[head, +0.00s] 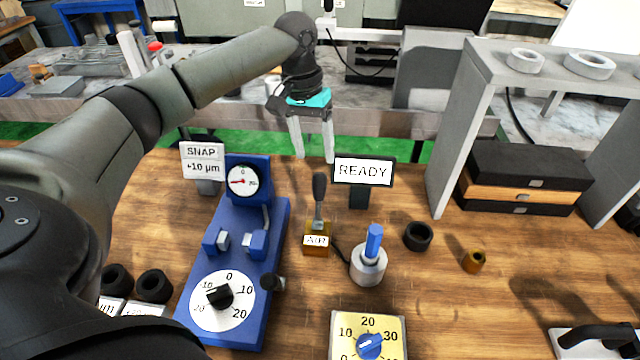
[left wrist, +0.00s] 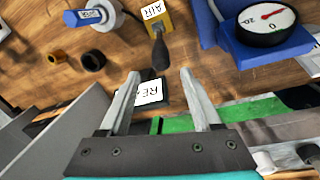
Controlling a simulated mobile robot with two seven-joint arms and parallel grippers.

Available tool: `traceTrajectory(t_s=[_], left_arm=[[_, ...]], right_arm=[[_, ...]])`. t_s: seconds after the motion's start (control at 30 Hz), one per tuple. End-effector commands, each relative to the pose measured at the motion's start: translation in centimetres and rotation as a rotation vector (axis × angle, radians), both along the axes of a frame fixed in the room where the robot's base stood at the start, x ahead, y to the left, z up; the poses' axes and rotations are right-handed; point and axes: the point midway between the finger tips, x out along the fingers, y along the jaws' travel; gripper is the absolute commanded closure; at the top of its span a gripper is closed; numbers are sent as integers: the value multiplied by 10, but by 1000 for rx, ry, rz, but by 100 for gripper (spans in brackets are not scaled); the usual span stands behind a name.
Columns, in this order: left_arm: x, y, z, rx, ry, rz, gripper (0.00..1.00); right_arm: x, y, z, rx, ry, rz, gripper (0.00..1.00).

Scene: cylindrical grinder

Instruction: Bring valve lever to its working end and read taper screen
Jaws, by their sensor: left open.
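The valve lever (head: 319,187) is a dark handle standing nearly upright on a yellow block labelled AIR (head: 316,239). The taper screen (head: 363,172) is a small dark-framed display behind it to the right and reads READY. My left gripper (head: 313,158) is open and empty, pointing down behind the lever and the screen's left side. In the left wrist view the lever's dark knob (left wrist: 160,58) shows ahead, between the lines of the two open fingers (left wrist: 160,78); the fingers appear apart from it. The screen (left wrist: 150,92) is partly hidden by a finger there. My right gripper is not in view.
A blue gauge stand (head: 240,260) with a dial and a SNAP +10 µm sign (head: 203,160) stands left. A grey base with a blue pin (head: 374,243), a black ring (head: 417,236) and a yellow dial box (head: 368,335) are near the lever. A grey shelf (head: 455,125) stands right.

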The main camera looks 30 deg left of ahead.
Motion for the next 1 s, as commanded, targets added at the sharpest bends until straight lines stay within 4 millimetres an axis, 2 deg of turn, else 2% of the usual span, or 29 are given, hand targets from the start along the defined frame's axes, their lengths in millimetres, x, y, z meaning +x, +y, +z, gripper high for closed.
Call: traceTrajectory(t_s=[0.03,0.1,0.4,0.6,0.9,1.0], left_arm=[[0,-2,-14,0,3,0,35],[0,-4,-30,1,3,-1,35],[2,-11,-83,1,1,-1,35],[3,-12,-98,2,0,0,35],[3,-12,-99,1,-1,0,35],[3,-12,-99,1,-1,0,46]], right_arm=[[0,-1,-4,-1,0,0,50],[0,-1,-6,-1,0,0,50],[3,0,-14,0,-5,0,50],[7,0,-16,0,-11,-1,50],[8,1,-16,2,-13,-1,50],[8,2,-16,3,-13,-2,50]])
